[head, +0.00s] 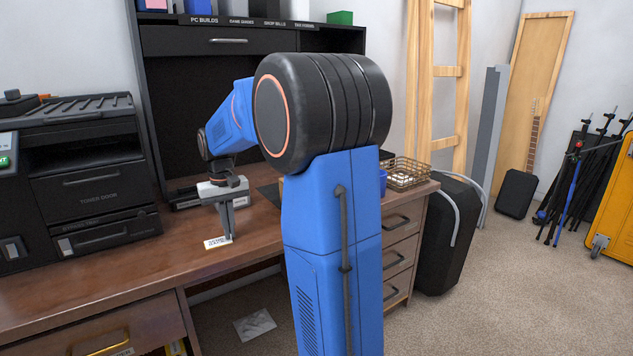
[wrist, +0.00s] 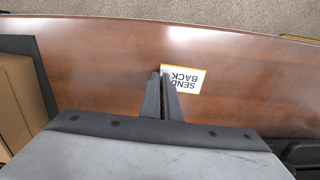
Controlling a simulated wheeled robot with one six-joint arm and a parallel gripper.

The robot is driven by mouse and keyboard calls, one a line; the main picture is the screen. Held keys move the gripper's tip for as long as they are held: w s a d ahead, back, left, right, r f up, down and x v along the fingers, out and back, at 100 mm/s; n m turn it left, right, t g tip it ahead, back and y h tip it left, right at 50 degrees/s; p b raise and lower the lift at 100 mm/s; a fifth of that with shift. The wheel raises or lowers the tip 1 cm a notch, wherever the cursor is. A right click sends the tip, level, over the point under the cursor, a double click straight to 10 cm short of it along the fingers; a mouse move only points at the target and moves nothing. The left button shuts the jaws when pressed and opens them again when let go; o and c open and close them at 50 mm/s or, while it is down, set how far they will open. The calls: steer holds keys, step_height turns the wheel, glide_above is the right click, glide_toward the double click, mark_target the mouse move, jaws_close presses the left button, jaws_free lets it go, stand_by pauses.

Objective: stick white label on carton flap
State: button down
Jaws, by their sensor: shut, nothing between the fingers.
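The white label (head: 216,243), with a yellow edge and dark print, lies on the wooden desk near its front edge. In the wrist view the label (wrist: 186,80) reads "SEND BACK" upside down. My gripper (head: 231,238) points down right beside it. In the wrist view its fingertips (wrist: 161,75) are together and empty, at the label's left edge. I cannot tell whether they touch the label or the desk. A brown cardboard carton (wrist: 14,105) shows in part at the left of the wrist view. My arm mostly hides it in the head view, and its flap cannot be made out.
The carton stands on a dark mat (wrist: 38,62). A black printer (head: 85,180) fills the desk's left end. A wire basket (head: 408,172) is at the right end. A drawer (head: 110,330) at lower left is open. The desk front around the label is clear.

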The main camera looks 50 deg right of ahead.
steer(key=shift+s+d+r, duration=0.1)
steer(key=shift+d+r, duration=0.15)
steer(key=shift+r, duration=0.65)
steer(key=shift+s+d+r, duration=0.1)
steer(key=shift+d+r, duration=0.1)
steer(key=shift+r, duration=0.65)
stand_by(1.1)
stand_by(0.3)
steer(key=shift+r, duration=2.5)
steer(key=shift+d, duration=0.1)
